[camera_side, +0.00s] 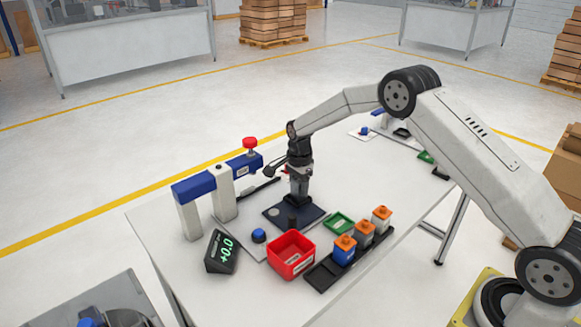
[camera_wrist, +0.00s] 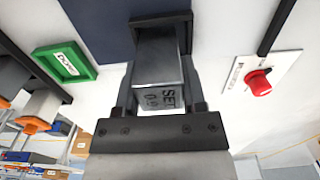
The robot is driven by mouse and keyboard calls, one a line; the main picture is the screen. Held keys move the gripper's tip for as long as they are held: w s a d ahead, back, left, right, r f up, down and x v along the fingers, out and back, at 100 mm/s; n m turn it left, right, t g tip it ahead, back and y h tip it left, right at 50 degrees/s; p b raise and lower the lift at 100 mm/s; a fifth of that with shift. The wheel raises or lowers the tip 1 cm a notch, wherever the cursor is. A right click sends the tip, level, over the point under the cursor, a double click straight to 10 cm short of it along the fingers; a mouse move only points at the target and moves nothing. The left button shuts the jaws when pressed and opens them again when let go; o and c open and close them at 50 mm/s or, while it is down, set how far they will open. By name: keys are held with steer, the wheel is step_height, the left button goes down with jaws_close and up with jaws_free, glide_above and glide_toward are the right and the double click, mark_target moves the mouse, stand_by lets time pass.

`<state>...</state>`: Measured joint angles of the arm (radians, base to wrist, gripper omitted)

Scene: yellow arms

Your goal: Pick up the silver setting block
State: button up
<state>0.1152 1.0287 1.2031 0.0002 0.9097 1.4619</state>
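The silver setting block (camera_wrist: 160,72), with "SET" and "0.0" on its near face, lies between the two fingers of my gripper (camera_wrist: 161,88) in the wrist view. Both fingers appear to press against its sides. In the side view my gripper (camera_side: 299,182) points straight down over the dark blue plate (camera_side: 276,214) on the table. The block is mostly hidden there by the fingers. A dark piece (camera_wrist: 160,19) shows at the block's far end; I cannot tell whether the block rests on it.
A blue gauge arm (camera_side: 205,180) with a red knob (camera_side: 250,143) stands left of my gripper. A display (camera_side: 222,252) reads +0.0. A red bin (camera_side: 291,255), a green tray (camera_side: 339,223) and a black rack (camera_side: 324,273) with several orange-topped blocks stand in front.

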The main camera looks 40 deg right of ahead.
jaws_close()
steer(key=shift+r, duration=0.15)
steer(key=shift+r, duration=0.45)
step_height(320, 180, up, 2)
steer(key=s+a+r, duration=0.1)
steer(key=s+r, duration=0.8)
steer(key=s, duration=0.5)
steer(key=shift+a+r, duration=0.15)
steer(key=shift+r, duration=0.25)
